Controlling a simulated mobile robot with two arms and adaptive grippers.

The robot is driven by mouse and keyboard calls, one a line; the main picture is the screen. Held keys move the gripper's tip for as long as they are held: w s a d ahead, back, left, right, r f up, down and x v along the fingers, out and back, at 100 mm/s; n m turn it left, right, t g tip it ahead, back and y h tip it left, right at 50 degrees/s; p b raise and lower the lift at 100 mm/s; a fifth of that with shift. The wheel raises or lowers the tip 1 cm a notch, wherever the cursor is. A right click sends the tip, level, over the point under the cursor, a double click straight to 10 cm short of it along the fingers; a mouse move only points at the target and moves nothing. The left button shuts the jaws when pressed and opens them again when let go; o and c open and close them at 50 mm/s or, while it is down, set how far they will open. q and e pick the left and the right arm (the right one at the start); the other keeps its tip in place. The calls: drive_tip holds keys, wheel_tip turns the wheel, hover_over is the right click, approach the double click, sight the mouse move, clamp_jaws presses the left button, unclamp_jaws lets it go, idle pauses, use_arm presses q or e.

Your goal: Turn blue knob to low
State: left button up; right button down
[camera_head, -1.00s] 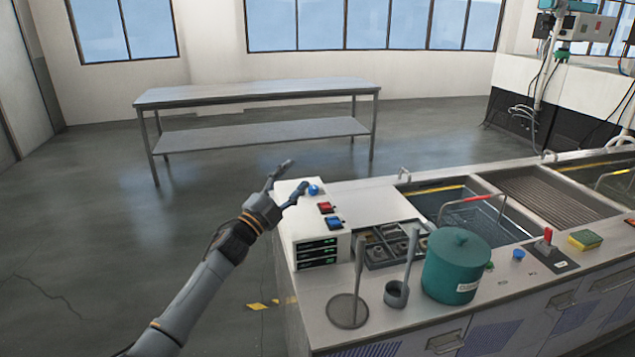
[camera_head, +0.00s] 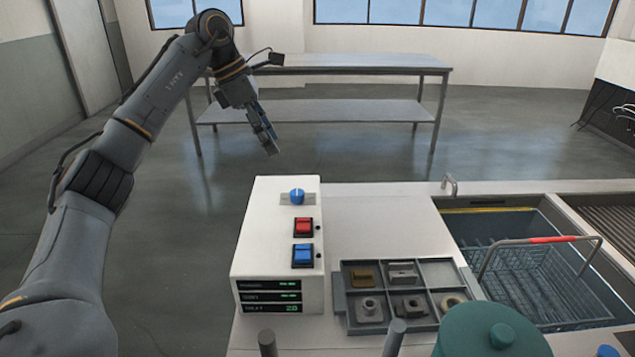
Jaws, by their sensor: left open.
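The blue knob (camera_head: 297,196) sits on a pale plate near the far end of the white control box (camera_head: 263,222). Its white pointer mark faces roughly away from me. My left gripper (camera_head: 271,146) hangs above and behind the box, left of the knob, pointing down and apart from it. Its fingers are seen nearly edge-on; it is open and nothing shows between them. My right gripper is out of view.
A red switch (camera_head: 303,226) and a blue switch (camera_head: 303,254) lie nearer on the same box. A parts tray (camera_head: 435,319) is to the right, beside a tank with a wire basket (camera_head: 525,290). A green pot (camera_head: 490,335) stands in front. A metal table (camera_head: 350,66) is behind.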

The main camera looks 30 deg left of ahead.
sight(297, 192)
use_arm(q)
drive_tip(key=x, duration=1.2)
drive_tip(key=shift+s+a+f, duration=0.1)
drive_tip(key=shift+s+f, duration=0.15)
drive_tip(key=shift+w+f, duration=0.1)
drive_tip(key=shift+f, duration=0.35)
clamp_jaws()
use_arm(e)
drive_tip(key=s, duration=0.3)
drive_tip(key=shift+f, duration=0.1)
